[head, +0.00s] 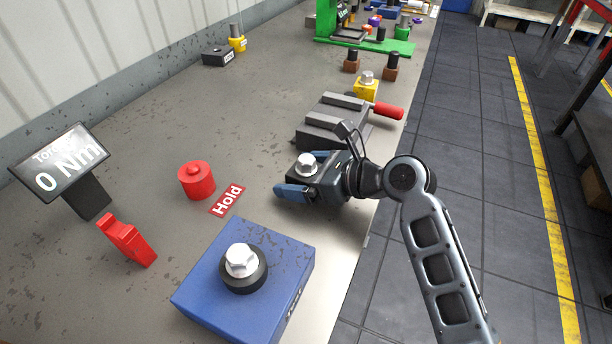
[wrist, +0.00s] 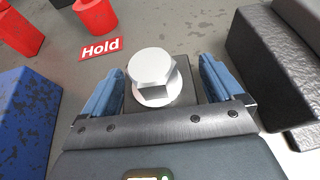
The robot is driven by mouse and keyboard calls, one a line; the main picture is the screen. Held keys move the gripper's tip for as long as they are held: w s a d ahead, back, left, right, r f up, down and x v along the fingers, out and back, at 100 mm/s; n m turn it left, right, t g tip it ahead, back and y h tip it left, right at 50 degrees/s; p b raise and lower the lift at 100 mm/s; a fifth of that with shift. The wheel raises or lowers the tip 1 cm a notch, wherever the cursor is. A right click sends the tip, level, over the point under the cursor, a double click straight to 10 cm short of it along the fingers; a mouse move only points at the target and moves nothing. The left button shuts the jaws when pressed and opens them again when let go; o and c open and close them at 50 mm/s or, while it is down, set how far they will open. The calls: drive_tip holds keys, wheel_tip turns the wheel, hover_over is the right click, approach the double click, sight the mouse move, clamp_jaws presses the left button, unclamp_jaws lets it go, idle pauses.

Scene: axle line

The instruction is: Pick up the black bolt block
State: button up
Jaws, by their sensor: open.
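The black bolt block (head: 304,178) stands on the bench with a silver hex bolt (head: 306,163) upright on top. In the wrist view the bolt (wrist: 153,74) covers much of the dark block (wrist: 186,92). My gripper (head: 299,175) is low over the bench, with its blue fingers on either side of the block. In the wrist view the open jaws (wrist: 157,84) flank the block, with a narrow gap seeming to show at its sides. Contact cannot be told. The lower part of the block is hidden.
A blue block with a bolt (head: 206,302) stands in front, and a grey vise with a red handle (head: 330,122) stands close behind. A red cylinder (head: 197,181), a red "Hold" label (head: 227,200) and a torque display (head: 60,165) are to the left.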

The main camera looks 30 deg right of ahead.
drive_tip(key=shift+w+a+f, duration=0.1)
drive_tip(key=shift+w, duration=0.1)
drive_tip(key=shift+c, duration=0.3)
drive_tip(key=c, duration=1.5)
drive_tip(key=shift+c, duration=0.2)
